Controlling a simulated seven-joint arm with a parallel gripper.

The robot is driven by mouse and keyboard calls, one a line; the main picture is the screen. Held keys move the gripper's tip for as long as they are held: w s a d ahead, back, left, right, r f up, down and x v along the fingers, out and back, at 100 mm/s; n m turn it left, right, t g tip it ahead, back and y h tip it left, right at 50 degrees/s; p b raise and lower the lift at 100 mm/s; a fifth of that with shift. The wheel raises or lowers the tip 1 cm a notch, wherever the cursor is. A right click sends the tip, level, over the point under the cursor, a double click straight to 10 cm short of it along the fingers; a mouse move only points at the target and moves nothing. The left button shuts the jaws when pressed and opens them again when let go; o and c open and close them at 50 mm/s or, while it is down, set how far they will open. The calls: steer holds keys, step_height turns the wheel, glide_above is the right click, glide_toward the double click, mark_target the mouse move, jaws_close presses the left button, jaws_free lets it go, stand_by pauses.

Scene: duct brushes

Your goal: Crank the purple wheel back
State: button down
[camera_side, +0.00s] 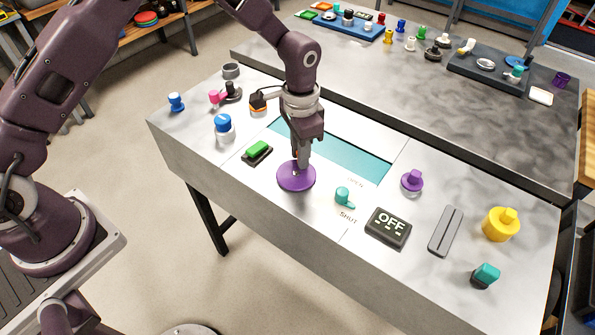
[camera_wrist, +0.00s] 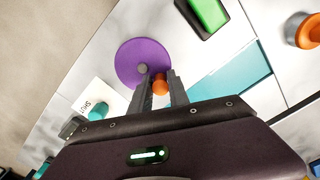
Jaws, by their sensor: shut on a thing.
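The purple wheel (camera_side: 296,179) is a flat disc lying on the grey bench, left of the middle of the side view. In the wrist view the purple wheel (camera_wrist: 130,68) has a grey hub and an orange crank knob (camera_wrist: 160,87) near its rim. My gripper (camera_side: 299,168) reaches down from above onto the wheel. In the wrist view my gripper (camera_wrist: 159,78) has one finger on each side of the orange knob and is shut on it. In the side view the fingers mostly hide the knob.
A teal recessed panel (camera_side: 350,158) lies behind the wheel. A teal pointer knob (camera_side: 343,194) stands close to its right, by OPEN and SHUT labels. A green button (camera_side: 257,149) sits to its left. An OFF box (camera_side: 388,226) and a purple knob (camera_side: 412,180) are farther right.

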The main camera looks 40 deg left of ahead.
steer(key=shift+s, duration=0.1)
steer(key=shift+w+d+r, duration=0.1)
steer(key=shift+w+d, duration=0.15)
steer(key=shift+d, duration=0.55)
steer(key=shift+d, duration=0.6)
